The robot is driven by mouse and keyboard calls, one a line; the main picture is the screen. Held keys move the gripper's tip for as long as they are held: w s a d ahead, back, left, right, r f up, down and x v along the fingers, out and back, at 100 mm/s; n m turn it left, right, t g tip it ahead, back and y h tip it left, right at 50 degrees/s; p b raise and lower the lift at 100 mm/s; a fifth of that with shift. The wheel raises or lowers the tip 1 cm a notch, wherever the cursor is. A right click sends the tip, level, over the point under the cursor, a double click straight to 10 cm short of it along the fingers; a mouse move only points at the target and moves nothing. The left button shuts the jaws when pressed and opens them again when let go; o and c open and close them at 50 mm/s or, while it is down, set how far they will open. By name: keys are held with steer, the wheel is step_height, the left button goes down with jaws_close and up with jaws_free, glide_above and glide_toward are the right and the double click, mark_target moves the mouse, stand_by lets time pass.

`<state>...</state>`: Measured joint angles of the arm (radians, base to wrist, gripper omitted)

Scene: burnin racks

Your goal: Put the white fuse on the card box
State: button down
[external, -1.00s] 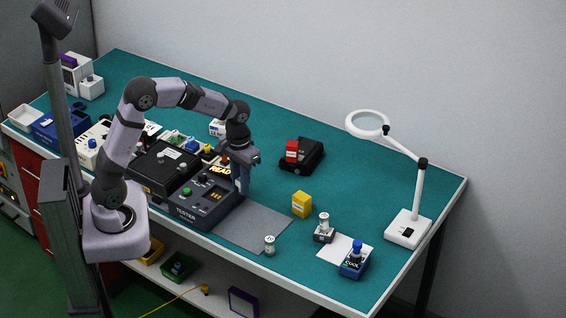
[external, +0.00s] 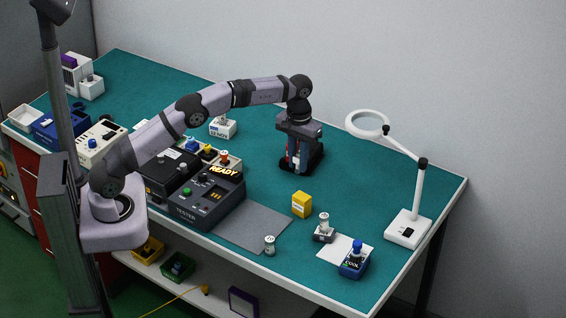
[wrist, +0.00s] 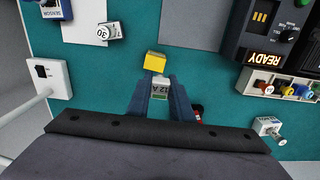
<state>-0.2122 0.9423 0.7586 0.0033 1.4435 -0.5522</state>
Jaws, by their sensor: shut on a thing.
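My gripper (external: 298,157) is shut on a small white fuse-like block with a printed label that seems to read 12 A (wrist: 160,88), seen between the fingers in the wrist view. In the external view the fingers mostly hide it. The fingers are in front of or above the black device with red parts (external: 316,161); I cannot tell whether they touch it. A yellow box (external: 302,204) stands on the teal bench, nearer the front; it also shows just beyond the fingertips in the wrist view (wrist: 155,61). No lettering marks it as the card box.
The tester (external: 205,200) with its lit READY sign is left of the grey mat (external: 250,225). A small cylinder (external: 269,245) stands by the mat.

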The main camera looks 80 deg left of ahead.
mark_target(302, 196)
steer(key=shift+w+d+r, duration=0.2)
steer(key=shift+w+r, duration=0.05)
steer(key=shift+w, duration=0.35)
steer(key=shift+f, duration=0.15)
steer(key=shift+f+p, duration=1.6)
steer(key=shift+f, duration=3.3)
steer(key=shift+f, duration=0.2)
steer(key=c, duration=1.6)
jaws_free()
steer(key=shift+o, duration=0.2)
steer(key=shift+r, duration=0.1)
